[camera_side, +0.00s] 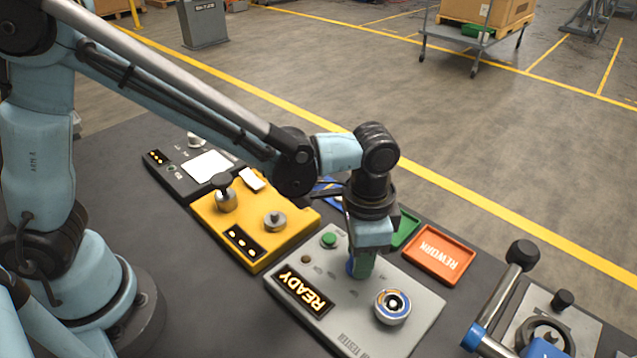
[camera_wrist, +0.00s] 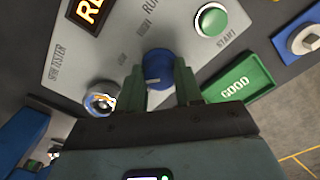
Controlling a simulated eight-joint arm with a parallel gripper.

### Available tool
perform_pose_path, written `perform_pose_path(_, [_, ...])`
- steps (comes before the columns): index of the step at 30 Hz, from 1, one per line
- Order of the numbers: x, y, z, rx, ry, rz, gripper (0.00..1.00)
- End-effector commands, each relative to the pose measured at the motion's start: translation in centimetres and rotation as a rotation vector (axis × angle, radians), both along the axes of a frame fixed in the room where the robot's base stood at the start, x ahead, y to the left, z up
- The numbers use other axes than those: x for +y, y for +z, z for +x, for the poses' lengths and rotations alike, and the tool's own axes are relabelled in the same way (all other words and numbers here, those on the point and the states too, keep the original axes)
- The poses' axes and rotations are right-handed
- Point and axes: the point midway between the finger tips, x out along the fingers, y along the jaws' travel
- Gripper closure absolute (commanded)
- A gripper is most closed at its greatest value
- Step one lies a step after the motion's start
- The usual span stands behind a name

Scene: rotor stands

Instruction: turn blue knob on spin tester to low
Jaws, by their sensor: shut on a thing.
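The spin tester (camera_side: 350,310) is a light grey panel with a lit READY display (camera_side: 302,290), a green start button (camera_side: 329,240) and a round rotor piece (camera_side: 392,306). Its blue knob (camera_wrist: 158,66) shows in the wrist view between my two green fingers, with small printed labels around it. My gripper (camera_wrist: 159,76) is shut on the knob, one finger on each side. In the side view my gripper (camera_side: 363,265) points down at the panel and hides most of the knob. I cannot read the knob's pointer position with certainty.
A yellow unit (camera_side: 285,238) with metal knobs stands left of the tester. An orange REWORK tray (camera_side: 440,254) and a green GOOD tray (camera_wrist: 238,84) lie behind it. A black-knobbed lever (camera_side: 505,285) stands at right. The dark table (camera_side: 215,310) is bare in front.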

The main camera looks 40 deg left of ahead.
Motion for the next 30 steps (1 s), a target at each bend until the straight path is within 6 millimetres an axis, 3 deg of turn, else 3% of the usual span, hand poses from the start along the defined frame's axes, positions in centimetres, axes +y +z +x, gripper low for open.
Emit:
perform_pose_path(12, [0.01, 0.04, 0.02, 0.001, -0.218, -0.001, 0.95])
perform_pose_path(30, [0.01, 0.05, 0.02, 0.001, -0.259, -0.001, 0.95])
